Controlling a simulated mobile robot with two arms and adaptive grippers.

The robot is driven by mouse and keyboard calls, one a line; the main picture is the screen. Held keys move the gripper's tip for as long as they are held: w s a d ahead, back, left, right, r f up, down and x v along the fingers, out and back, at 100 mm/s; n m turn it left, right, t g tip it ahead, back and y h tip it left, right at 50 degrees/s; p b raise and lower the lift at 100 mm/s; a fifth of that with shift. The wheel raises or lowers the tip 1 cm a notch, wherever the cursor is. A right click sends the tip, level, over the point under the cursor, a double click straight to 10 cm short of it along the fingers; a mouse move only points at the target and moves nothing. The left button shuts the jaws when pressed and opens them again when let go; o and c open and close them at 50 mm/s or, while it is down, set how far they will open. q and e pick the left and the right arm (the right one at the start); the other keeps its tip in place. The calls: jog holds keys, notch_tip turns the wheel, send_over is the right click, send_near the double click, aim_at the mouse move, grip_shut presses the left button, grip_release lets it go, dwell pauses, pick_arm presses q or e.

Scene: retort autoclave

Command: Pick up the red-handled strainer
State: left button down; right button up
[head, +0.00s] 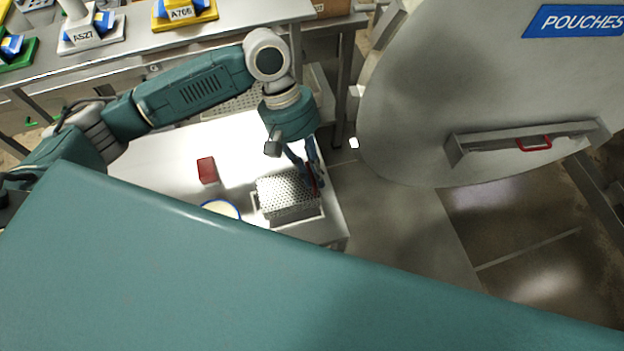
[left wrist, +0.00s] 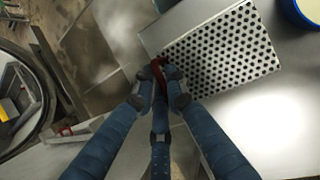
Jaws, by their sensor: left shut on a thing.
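The strainer (head: 285,193) is a perforated metal box on the pale worktop, near its right edge. It also shows at the top right of the left wrist view (left wrist: 222,55). Its red handle (left wrist: 157,72) is on the side facing my left gripper (left wrist: 160,82). My left gripper (head: 313,180) comes down from above and is shut on the red handle, which its fingers partly hide. I cannot tell whether the strainer is lifted off the surface. My right gripper is not in view.
A red block (head: 207,170) and a blue-rimmed bowl (head: 221,209) are left of the strainer. The big round door (head: 480,90) with a "POUCHES" sign stands to the right. Tagged blue-and-yellow items (head: 182,12) sit on the back bench. A teal surface fills the foreground.

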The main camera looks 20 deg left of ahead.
pick_arm(q)
notch_tip(320, 180, up, 15)
jog(key=shift+r+b, duration=0.2)
jog(key=shift+b, duration=0.25)
notch_tip(320, 180, up, 3)
jog(key=p, duration=0.6)
jog(key=shift+r, duration=0.2)
